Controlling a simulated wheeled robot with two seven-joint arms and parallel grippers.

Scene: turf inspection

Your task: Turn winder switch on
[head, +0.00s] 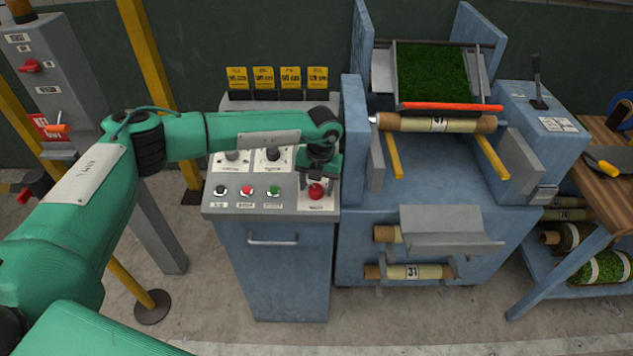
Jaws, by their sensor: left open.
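The control console (270,235) is a blue-grey cabinet with a sloped panel, left of the winder machine (410,180). Two dark rotary switches on white plates, a left one (232,156) and a right one (272,154), sit on the panel's upper part, partly behind my forearm. Below them are black, red and green buttons (246,191). A larger red button (317,190) is at the panel's right. My left gripper (319,172) points down just above and behind that button, open. Its fingers hide that part of the panel. The labels are too small to read, so I cannot tell which is the winder switch.
Several yellow-and-black tags (277,78) stand behind the console. The machine carries a turf piece (433,73) and an orange bar (440,106). A lever box (540,110) and wooden bench (605,150) are at right. A grey cabinet (50,65) and yellow posts (147,55) are at left.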

